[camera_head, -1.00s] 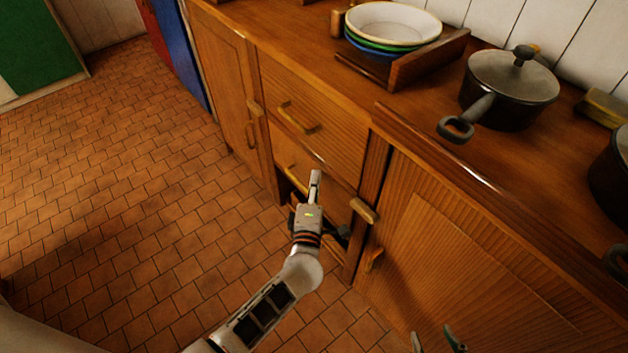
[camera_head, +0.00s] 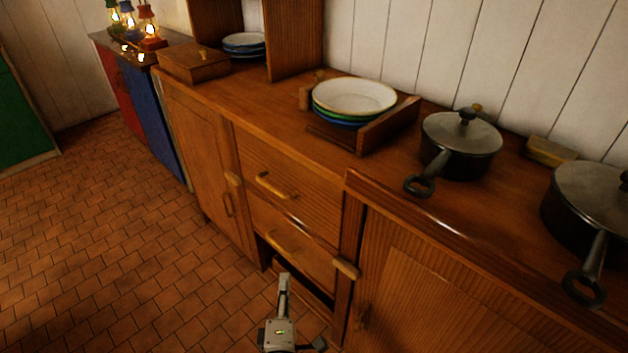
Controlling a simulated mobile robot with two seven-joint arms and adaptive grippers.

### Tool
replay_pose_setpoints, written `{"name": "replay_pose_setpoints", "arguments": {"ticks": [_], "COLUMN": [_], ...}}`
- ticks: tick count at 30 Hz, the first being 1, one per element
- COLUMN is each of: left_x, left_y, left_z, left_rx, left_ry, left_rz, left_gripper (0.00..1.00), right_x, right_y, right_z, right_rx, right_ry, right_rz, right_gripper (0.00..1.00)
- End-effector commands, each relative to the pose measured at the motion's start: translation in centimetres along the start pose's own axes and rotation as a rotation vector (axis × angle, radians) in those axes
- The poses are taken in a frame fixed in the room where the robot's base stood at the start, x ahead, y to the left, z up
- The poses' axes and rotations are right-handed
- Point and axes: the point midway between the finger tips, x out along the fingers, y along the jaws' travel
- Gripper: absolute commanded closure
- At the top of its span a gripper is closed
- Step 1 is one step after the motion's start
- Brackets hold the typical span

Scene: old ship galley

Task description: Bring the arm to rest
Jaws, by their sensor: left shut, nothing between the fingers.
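My left gripper (camera_head: 284,281) shows at the bottom centre of the head view, in front of the wooden cabinet's drawers. Its fingers are together and nothing is held. It points up in the picture, below the handle of the lower drawer (camera_head: 289,246); I cannot tell whether it touches the cabinet front. The rest of my left arm is below the picture's edge. My right gripper is not in view.
The wooden counter (camera_head: 270,118) carries stacked bowls (camera_head: 354,97) in a wooden rack, two lidded pots (camera_head: 460,143) (camera_head: 592,207), a wooden box (camera_head: 192,62) and plates. Lit lamps (camera_head: 148,28) stand at the far left. The tiled floor (camera_head: 110,250) at left is clear.

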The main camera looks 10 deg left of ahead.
Motion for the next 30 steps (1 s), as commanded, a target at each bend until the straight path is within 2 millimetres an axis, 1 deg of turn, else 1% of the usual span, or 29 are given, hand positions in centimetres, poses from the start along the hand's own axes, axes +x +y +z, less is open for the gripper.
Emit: {"name": "replay_pose_setpoints", "arguments": {"ticks": [2,4,5,8,9,11,12,13,15,17,18,20,21,22,24,27,30], "left_x": [0.0,-0.2,-0.3,-1.5,-2.3,-4.1,-5.5,-6.6,-9.5,-12.1,-13.7,-16.1,-17.5,-18.4,-20.1,-21.6,-22.0], "left_y": [0.0,0.5,0.8,3.1,4.2,5.4,6.0,6.3,6.2,5.7,5.2,4.4,4.0,3.7,3.2,2.6,2.4], "left_z": [0.0,0.0,0.0,0.1,0.2,0.3,0.2,0.0,-0.8,-2.0,-3.0,-4.7,-6.0,-6.9,-8.7,-10.3,-10.8], "left_rx": [0.001,0.020,0.040,0.175,0.260,0.420,0.542,0.638,0.863,1.052,1.172,1.334,1.430,1.494,1.612,1.706,1.734], "left_ry": [-0.001,-0.011,-0.023,-0.095,-0.140,-0.217,-0.272,-0.314,-0.411,-0.491,-0.543,-0.613,-0.655,-0.684,-0.736,-0.781,-0.795], "left_rz": [0.000,0.006,0.010,0.038,0.050,0.063,0.067,0.066,0.052,0.027,0.007,-0.029,-0.054,-0.071,-0.106,-0.139,-0.150], "left_gripper": [1.00,1.00,1.00,1.00,1.00,1.00,1.00,1.00,1.00,1.00,1.00,1.00,1.00,1.00,1.00,1.00,1.00], "right_x": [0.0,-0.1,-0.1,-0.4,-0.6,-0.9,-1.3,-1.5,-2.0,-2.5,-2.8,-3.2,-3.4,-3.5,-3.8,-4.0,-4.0], "right_y": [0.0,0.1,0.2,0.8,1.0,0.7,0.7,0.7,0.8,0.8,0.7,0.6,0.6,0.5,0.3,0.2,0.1], "right_z": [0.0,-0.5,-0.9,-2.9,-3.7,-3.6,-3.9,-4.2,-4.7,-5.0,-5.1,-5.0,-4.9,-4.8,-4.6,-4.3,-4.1], "right_rx": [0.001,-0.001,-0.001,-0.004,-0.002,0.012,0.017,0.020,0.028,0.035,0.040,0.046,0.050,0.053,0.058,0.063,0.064], "right_ry": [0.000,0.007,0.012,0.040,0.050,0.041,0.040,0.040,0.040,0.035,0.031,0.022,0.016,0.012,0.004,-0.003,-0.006], "right_rz": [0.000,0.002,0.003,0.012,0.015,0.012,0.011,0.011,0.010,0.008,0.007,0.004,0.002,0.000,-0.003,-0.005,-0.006], "right_gripper": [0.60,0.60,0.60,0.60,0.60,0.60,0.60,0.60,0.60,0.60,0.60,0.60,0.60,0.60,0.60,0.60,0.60]}}
